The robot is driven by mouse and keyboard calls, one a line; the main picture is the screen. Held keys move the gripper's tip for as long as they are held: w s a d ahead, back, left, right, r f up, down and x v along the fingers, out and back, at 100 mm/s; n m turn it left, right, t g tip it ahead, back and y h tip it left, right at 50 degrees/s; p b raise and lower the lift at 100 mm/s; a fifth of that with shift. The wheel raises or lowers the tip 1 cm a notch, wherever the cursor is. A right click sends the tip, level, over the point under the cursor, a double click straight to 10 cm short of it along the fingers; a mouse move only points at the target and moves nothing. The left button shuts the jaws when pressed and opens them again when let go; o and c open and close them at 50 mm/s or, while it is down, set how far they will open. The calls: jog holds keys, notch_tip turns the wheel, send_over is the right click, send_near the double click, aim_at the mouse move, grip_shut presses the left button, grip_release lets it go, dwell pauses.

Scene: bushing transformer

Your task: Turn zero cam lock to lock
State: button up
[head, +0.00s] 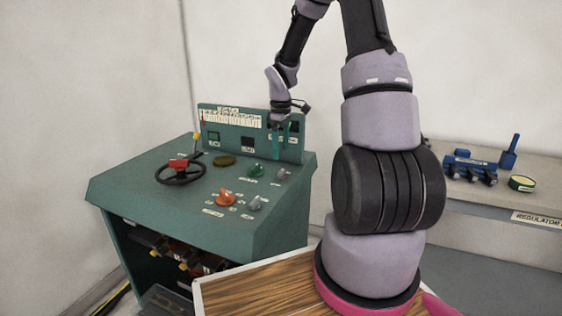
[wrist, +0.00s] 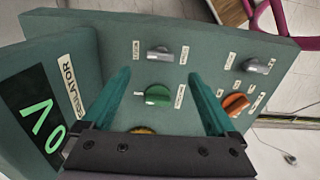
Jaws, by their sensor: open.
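My gripper (wrist: 158,76) is open and empty above the green console (head: 140,185); in the head view my gripper (head: 281,150) is in front of the upright back panel. In the wrist view its teal fingers frame a green knob (wrist: 158,96), with a grey knob (wrist: 160,53) just beyond the fingertips. An orange knob (wrist: 236,104) and a second grey knob (wrist: 256,66) lie right of the fingers. A yellowish round part (wrist: 144,130) is mostly hidden behind the gripper body. The labels are too small to read, so I cannot tell which knob is the zero cam lock.
A black handwheel with a red hub (head: 180,172) stands on the console's left. The upright back panel (head: 250,145) carries small displays and is close to my gripper. A wooden-topped surface (head: 255,290) is in front; a grey bench (head: 480,205) with blue parts is at right.

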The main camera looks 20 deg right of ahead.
jog(key=shift+r, duration=1.45)
jog(key=s+a+r+m+t, duration=0.25)
jog(key=s+r, duration=0.35)
jog(key=r, duration=0.3)
jog(key=s+a+r+m+t, duration=0.1)
jog(key=s+a+r+m, duration=0.1)
jog(key=s+r+m, duration=0.45)
jog(key=s+a+r+m+t+y, duration=0.2)
jog(key=s+a+r+m+t, duration=0.1)
jog(key=s+r, duration=0.6)
jog(key=shift+s+a+m+t, duration=0.35)
jog(key=shift+s+m, duration=0.35)
jog(key=shift+s, duration=1.2)
